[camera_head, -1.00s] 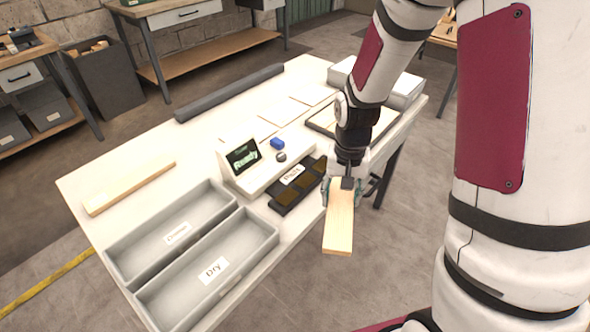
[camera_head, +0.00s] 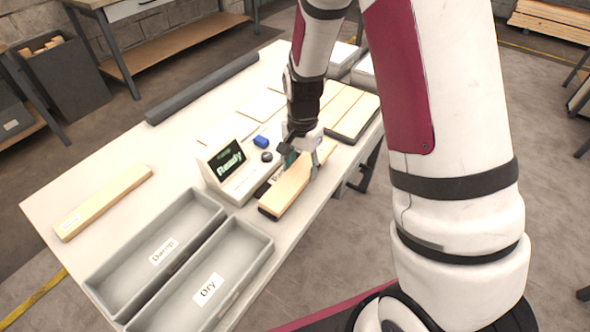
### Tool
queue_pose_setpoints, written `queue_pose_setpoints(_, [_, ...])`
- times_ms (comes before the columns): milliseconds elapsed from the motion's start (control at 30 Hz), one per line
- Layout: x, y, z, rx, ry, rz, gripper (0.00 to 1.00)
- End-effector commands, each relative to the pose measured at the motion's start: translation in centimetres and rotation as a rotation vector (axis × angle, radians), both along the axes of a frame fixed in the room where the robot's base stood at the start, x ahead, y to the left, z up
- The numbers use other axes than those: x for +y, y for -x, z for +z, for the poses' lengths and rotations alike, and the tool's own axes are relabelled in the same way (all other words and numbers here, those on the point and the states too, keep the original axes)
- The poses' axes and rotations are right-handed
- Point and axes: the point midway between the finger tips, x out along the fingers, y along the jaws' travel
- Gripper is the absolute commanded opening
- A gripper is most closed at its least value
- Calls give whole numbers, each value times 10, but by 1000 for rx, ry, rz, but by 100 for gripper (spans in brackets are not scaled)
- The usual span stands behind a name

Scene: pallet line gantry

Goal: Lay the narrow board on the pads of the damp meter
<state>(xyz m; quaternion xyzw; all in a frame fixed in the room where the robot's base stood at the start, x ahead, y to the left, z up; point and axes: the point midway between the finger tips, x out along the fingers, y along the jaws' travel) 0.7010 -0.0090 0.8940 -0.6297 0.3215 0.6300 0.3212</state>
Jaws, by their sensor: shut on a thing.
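My gripper (camera_head: 305,155) is shut on the narrow board (camera_head: 288,190), a pale wooden strip. The board lies lengthwise over the dark pad strip (camera_head: 267,212) of the damp meter and hides most of it. I cannot tell whether the board touches the pads or is just above them. The damp meter (camera_head: 238,181) is a white box whose screen (camera_head: 228,160) reads "Ready". A blue block (camera_head: 261,142) and a dark knob (camera_head: 267,157) are behind the gripper's left side.
Two grey trays, labelled "Damp" (camera_head: 208,207) and "Dry" (camera_head: 263,246), stand at the table's front left. Another board (camera_head: 103,203) lies at the left edge. Several boards (camera_head: 345,103) lie at the right. A dark grey roll (camera_head: 203,88) lies along the back edge.

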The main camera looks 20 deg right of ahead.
Motion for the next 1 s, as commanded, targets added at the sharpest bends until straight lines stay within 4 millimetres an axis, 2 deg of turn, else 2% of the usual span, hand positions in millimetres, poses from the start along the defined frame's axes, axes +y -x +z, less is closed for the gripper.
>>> queue_pose_setpoints(67, [4, -9, -1, 0, 0, 1, 17])
queue_pose_setpoints(300, [10, -22, -2, 0, 0, 2, 17])
queue_pose_setpoints(567, [9, -22, -36, 2, 0, 0, 17])
queue_pose_setpoints(933, [9, -22, -41, 1, 1, 1, 17])
queue_pose_setpoints(967, [9, -22, -41, 1, 1, 1, 54])
queue_pose_setpoints(1000, [9, -22, -40, 1, 1, 1, 63])
